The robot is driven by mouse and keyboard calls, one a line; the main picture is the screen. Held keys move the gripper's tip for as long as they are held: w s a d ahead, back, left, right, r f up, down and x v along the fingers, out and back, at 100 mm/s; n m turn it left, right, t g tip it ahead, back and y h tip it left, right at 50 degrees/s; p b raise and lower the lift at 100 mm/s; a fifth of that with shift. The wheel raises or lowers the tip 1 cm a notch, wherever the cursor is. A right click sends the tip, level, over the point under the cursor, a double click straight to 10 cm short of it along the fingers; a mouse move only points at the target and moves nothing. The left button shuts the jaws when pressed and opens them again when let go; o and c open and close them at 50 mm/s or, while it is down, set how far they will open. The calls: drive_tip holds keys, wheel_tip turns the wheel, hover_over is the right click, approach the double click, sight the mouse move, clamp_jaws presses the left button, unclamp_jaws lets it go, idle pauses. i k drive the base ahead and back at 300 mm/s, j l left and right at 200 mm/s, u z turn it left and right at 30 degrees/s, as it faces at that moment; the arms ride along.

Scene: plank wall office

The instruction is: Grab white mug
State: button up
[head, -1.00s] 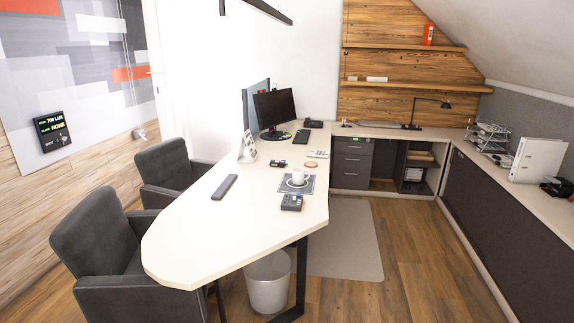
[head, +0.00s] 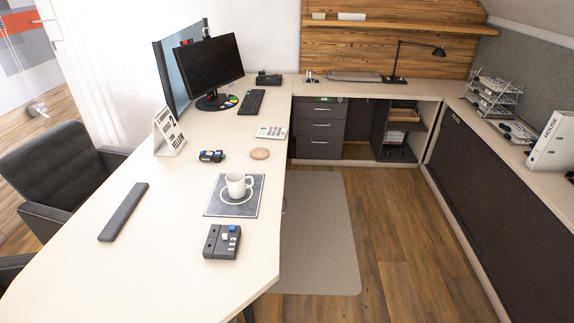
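The white mug (head: 236,185) stands upright on a dark square mat (head: 248,208) with a pale ring on it, near the right edge of the light desk (head: 160,255). Its handle points right. My gripper does not show in the head view, and nothing is touching the mug.
Near the mug are a dark button box (head: 222,242), a long dark bar (head: 123,212), a round wooden disc (head: 260,154), a small dark gadget (head: 212,156) and a standing sign (head: 168,132). A monitor (head: 209,68) stands behind. The floor mat (head: 325,240) right of the desk is clear.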

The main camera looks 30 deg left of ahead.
sight(235, 181)
drive_tip(key=i+u, duration=0.15)
drive_tip(key=i, duration=0.45)
drive_tip(key=i+l+u, duration=0.15)
drive_tip(key=i, duration=0.4)
drive_tip(key=i+u, duration=0.2)
drive_tip(key=u, duration=0.25)
drive_tip(key=i+u, duration=0.2)
drive_tip(key=u, duration=0.25)
drive_tip(key=i+l+u, duration=0.2)
drive_tip(key=u, duration=0.25)
drive_tip(key=i+l+u, duration=0.2)
drive_tip(key=u, duration=0.25)
drive_tip(key=i+u, duration=0.2)
drive_tip(key=u, duration=0.25)
drive_tip(key=i+l+u, duration=0.1)
drive_tip(key=u, duration=0.4)
drive_tip(key=i+l+u, duration=0.2)
drive_tip(key=u, duration=0.25)
drive_tip(key=i+l+u, duration=0.2)
drive_tip(key=u, duration=0.25)
drive_tip(key=i+l+u, duration=0.1)
drive_tip(key=l+u, duration=0.25)
drive_tip(key=u, duration=0.15)
